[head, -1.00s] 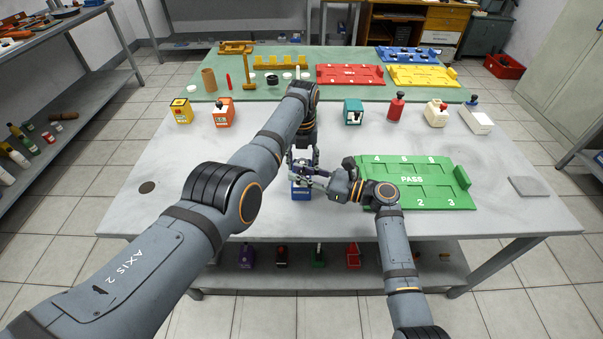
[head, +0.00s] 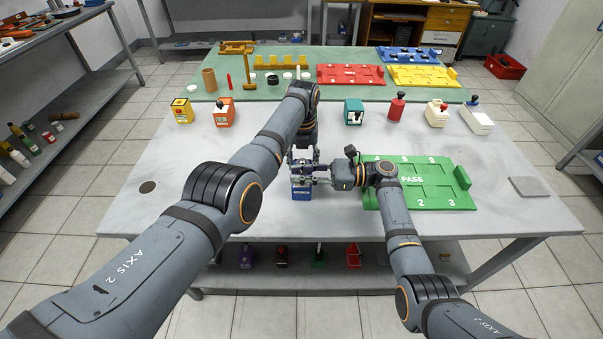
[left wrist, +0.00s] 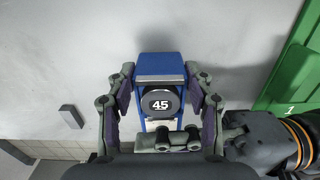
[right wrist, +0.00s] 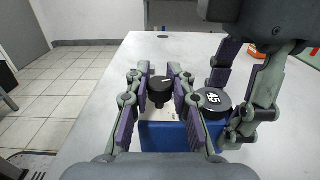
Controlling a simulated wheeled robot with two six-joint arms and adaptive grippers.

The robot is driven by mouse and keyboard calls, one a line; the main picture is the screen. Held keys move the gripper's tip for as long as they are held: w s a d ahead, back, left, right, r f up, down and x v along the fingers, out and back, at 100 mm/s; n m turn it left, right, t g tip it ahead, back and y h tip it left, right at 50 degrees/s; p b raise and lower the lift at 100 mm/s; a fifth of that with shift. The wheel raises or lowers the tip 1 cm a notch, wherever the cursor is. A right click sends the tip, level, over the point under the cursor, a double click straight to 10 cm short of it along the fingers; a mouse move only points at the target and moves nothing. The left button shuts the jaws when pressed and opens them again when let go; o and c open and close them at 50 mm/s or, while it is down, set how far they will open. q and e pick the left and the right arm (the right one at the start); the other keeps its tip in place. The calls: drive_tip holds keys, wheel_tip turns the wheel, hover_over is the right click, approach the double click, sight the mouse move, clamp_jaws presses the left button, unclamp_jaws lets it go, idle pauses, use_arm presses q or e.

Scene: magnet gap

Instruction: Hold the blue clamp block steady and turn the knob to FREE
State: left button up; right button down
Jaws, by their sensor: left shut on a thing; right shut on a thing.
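The blue clamp block (head: 301,194) stands upright near the table's front edge. My left gripper (head: 302,161) comes down from behind and is shut on the block; in the left wrist view its fingers flank the block (left wrist: 160,66) and a dark disc marked 45 (left wrist: 160,103). My right gripper (head: 319,174) reaches in from the right, low over the block. In the right wrist view it is shut on the black knob (right wrist: 158,90), which has a white line on top and sits beside the disc (right wrist: 213,101). No FREE mark is legible.
A green PASS tray (head: 420,196) lies close to the right, by my right arm. A grey square pad (head: 530,186) lies farther right. Orange (head: 223,113), teal (head: 353,113) and other blocks stand behind.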

drive_tip(key=shift+w+f+n+g, duration=0.1)
drive_tip(key=shift+n+g, duration=0.5)
drive_tip(key=shift+g, duration=0.4)
drive_tip(key=shift+d+n+g, duration=0.1)
drive_tip(key=shift+n+g, duration=0.4)
drive_tip(key=shift+g, duration=0.3)
drive_tip(key=c, duration=1.1)
unclamp_jaws()
drive_tip(key=shift+c, duration=0.2)
drive_tip(key=d, duration=0.5)
drive_tip(key=w+d, duration=0.1)
drive_tip(key=d, duration=0.1)
drive_tip(key=shift+w+d, duration=0.1)
drive_tip(key=shift+d, duration=0.05)
